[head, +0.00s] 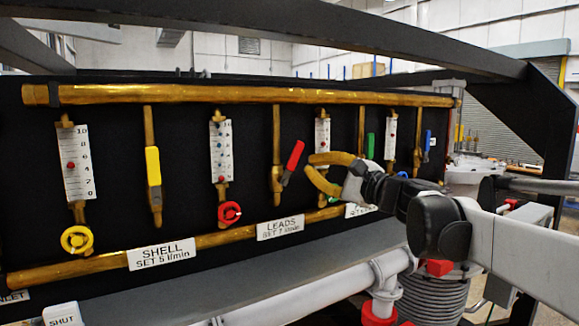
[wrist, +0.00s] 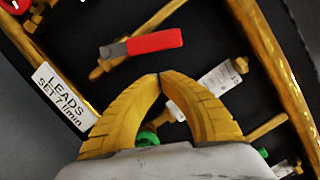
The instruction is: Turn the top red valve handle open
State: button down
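The red valve handle (head: 294,156) is a flat lever on a brass vertical pipe above the LEADS label. It is tilted, with its upper end leaning right, away from the pipe. In the wrist view the red handle (wrist: 155,42) lies just beyond my fingertips, its grey end to the left. My gripper (head: 308,164) is just right of the handle in the head view, with yellow curved fingers. In the wrist view the fingertips (wrist: 159,76) meet with nothing between them. A gap shows between the tips and the handle there.
A yellow handle (head: 153,166) hangs along its pipe to the left; green (head: 369,146) and blue (head: 427,140) handles are to the right. A red round knob (head: 229,213) sits lower left. Flow gauges (head: 221,150) and brass rails (head: 240,95) stand out from the black panel.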

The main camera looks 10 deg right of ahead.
aim_at(299, 153)
jog(key=shift+s+a+r+n, duration=0.2)
jog(key=shift+s+a+r, duration=0.1)
jog(key=shift+a, duration=0.15)
jog(key=shift+s+a+r+n, duration=0.2)
jog(key=shift+a+r, duration=0.1)
jog(key=shift+a, duration=0.1)
jog(key=shift+a+r+n+p, duration=0.3)
jog(key=shift+n+p, duration=0.15)
jog(key=shift+n, duration=0.15)
jog(key=shift+s+a+r+n+g, duration=0.1)
jog(key=shift+a+r+n+g, duration=0.15)
jog(key=shift+n, duration=0.3)
jog(key=shift+s+a+r+n+g, duration=0.1)
jog(key=shift+a+r+n+g, duration=0.1)
jog(key=shift+n, duration=0.35)
jog(key=shift+s+a+r, duration=0.15)
jog(key=shift+a+r, duration=0.1)
jog(key=shift+a, duration=0.1)
jog(key=shift+d, duration=0.1)
